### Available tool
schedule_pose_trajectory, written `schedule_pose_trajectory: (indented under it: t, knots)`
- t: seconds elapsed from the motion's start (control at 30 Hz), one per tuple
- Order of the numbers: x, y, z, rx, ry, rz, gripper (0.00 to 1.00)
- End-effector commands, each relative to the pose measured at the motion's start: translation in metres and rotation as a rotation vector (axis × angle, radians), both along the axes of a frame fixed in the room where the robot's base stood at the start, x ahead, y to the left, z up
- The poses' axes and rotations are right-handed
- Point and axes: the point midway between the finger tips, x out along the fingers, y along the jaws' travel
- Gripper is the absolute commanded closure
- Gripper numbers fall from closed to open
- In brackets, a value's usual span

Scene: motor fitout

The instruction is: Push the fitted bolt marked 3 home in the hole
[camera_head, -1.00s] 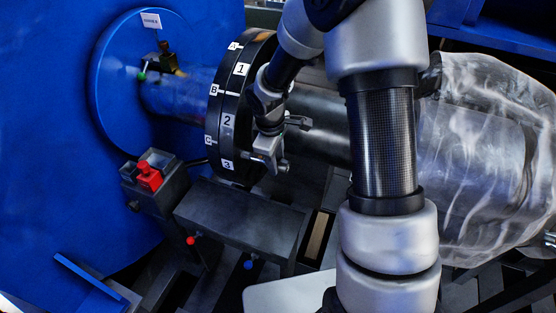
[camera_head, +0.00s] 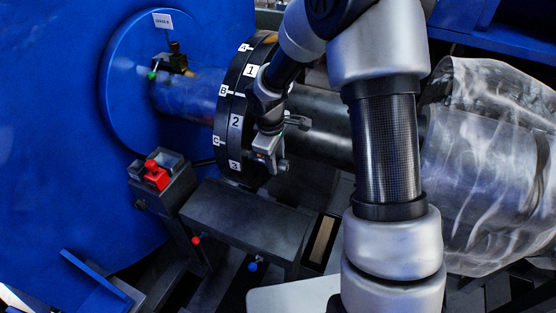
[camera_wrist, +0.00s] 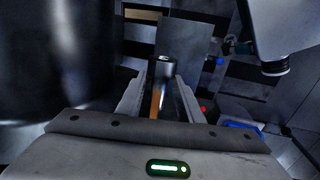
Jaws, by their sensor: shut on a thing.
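The dark coupling flange (camera_head: 233,110) carries white labels A, B, C and 1, 2, 3 on its rim. The label 3 (camera_head: 234,165) is low on the rim. My gripper (camera_head: 274,162) is at the flange's right face, level with that label. In the wrist view, my gripper (camera_wrist: 160,92) is shut on a short metal cylinder with a dark round end, which I take for the bolt (camera_wrist: 163,70). In the head view the gripper and wrist hide most of it. The hole and how deep the bolt sits cannot be seen.
A bare shaft (camera_head: 320,125) runs right from the flange towards a part under clear wrapping (camera_head: 485,165). A box with a red button (camera_head: 156,176) and a dark bench (camera_head: 245,217) stand below the flange. The blue housing (camera_head: 60,130) fills the left.

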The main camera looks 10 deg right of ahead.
Motion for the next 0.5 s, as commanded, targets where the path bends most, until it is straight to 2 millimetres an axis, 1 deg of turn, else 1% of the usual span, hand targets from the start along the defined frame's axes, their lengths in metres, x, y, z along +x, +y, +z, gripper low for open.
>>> schedule_pose_trajectory:
  t: [0.5]
  knots:
    - [0.0074,0.0104,0.0011,0.001,-0.003,0.000,1.00]
